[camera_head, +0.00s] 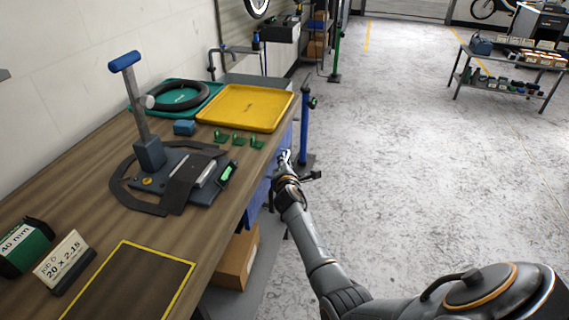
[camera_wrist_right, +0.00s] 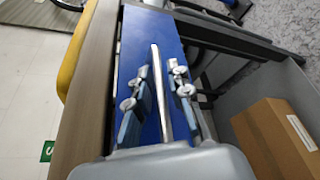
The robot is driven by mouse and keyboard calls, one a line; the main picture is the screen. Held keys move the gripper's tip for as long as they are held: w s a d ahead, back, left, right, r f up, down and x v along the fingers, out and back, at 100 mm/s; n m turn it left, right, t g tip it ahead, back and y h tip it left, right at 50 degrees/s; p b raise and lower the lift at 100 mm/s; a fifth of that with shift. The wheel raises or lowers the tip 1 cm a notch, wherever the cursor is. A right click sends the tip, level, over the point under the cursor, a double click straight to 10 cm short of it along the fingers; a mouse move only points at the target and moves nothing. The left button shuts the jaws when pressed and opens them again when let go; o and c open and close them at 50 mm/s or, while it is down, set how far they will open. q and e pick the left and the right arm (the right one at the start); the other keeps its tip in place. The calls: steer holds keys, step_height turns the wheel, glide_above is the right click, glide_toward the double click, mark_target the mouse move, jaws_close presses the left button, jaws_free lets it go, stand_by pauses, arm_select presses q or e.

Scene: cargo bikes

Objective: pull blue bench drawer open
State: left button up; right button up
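The blue bench drawer (camera_head: 257,197) is under the right edge of the wooden bench, partly hidden by the bench top and my right arm. In the right wrist view its blue front (camera_wrist_right: 133,45) carries a long silver bar handle (camera_wrist_right: 160,85). My right gripper (camera_head: 285,158) is at the drawer front. In the wrist view the right gripper's fingers (camera_wrist_right: 161,82) are apart, one on each side of the handle, with a gap visible on both sides. The drawer looks closed. My left gripper is not in view.
The wooden bench (camera_head: 215,245) carries a yellow tray (camera_head: 245,107), a teal tray (camera_head: 205,107) and a tool with a blue handle. A cardboard box (camera_head: 236,258) sits below. A blue stand (camera_head: 304,130) is close beyond my gripper.

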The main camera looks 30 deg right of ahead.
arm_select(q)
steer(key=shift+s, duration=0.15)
arm_select(e)
steer(key=shift+c, duration=0.5)
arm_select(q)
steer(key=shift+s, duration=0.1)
arm_select(e)
jaws_close()
